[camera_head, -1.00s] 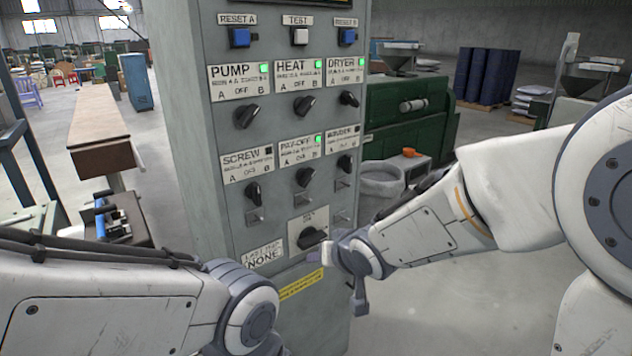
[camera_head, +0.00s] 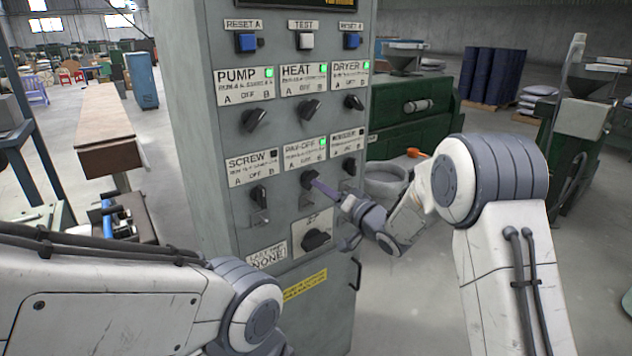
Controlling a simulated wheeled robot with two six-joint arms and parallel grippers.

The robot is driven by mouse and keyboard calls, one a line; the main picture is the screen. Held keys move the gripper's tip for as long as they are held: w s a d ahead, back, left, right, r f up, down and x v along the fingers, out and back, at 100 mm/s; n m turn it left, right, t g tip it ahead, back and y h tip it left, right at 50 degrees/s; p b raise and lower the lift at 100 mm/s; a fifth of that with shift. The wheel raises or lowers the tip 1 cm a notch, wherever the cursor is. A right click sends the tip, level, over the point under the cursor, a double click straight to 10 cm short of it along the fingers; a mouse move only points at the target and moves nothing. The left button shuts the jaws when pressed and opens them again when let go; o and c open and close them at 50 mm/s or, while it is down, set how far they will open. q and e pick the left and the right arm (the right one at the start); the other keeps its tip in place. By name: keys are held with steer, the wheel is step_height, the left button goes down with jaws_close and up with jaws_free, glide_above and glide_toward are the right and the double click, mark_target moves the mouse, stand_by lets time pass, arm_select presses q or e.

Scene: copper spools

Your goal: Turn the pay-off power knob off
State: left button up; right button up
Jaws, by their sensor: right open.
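The grey control cabinet (camera_head: 190,150) stands in the middle of the head view. Its PAY-OFF label (camera_head: 305,153) has a lit green lamp (camera_head: 322,143). The dark pay-off knob (camera_head: 308,179) sits below that label; it is partly covered by my finger, so its exact angle is hard to read. My right gripper (camera_head: 327,191) is open, with a fingertip at the knob's right side; I cannot tell whether it touches. My left arm lies at the lower left, and its gripper does not show.
The lit PUMP (camera_head: 254,119), HEAT (camera_head: 309,109) and DRYER (camera_head: 353,102) knobs are tilted. The unlit SCREW knob (camera_head: 259,194) and winder knob (camera_head: 349,165) flank the pay-off knob. A larger main switch (camera_head: 316,239) sits below.

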mark_target(310, 179)
steer(key=x, duration=0.3)
steer(key=shift+w+a+p, duration=0.25)
steer(key=shift+w+p, duration=0.05)
jaws_close()
